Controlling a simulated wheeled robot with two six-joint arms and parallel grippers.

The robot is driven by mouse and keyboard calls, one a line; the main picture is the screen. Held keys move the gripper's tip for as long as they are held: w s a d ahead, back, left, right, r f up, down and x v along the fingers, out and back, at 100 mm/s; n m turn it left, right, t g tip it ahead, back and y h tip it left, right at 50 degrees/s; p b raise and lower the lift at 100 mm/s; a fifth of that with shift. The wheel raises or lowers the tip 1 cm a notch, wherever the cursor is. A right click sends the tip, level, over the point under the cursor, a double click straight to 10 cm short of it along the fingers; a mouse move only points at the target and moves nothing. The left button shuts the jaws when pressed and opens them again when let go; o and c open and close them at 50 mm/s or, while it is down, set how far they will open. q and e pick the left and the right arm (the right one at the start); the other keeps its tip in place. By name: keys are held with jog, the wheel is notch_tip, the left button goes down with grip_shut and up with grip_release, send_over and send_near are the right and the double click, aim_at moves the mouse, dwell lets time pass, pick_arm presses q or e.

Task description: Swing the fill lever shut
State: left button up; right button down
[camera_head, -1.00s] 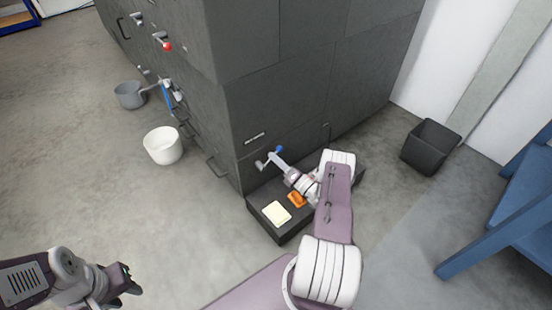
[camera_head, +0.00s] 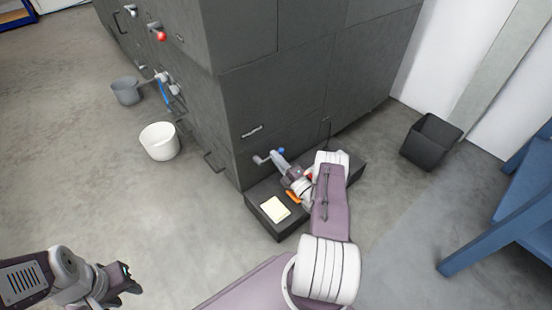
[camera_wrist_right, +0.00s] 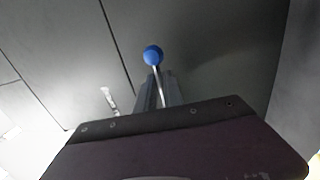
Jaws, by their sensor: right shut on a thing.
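The fill lever shows as a blue ball knob (camera_head: 281,151) on a thin metal rod, low on the dark cabinet's front; the knob (camera_wrist_right: 153,55) and rod also show in the right wrist view. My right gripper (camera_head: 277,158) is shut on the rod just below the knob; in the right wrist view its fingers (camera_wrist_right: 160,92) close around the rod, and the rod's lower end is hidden. A short grey spout (camera_head: 260,160) sticks out left of the gripper. My left gripper (camera_head: 128,280) is empty, its fingers apart, low over the floor at bottom left.
A dark low step (camera_head: 252,199) at the cabinet's foot carries a cream block (camera_head: 275,209) and an orange item (camera_head: 293,197). A white bucket (camera_head: 159,141) and grey pot (camera_head: 126,90) are at left. A black bin (camera_head: 431,141) and blue frame (camera_head: 500,215) are at right. The left floor is mostly clear.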

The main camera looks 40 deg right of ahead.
dwell(0.4)
jog(key=c, duration=1.5)
grip_release()
jog(key=shift+s, duration=0.1)
jog(key=p+v, duration=0.4)
jog(key=v, duration=0.5)
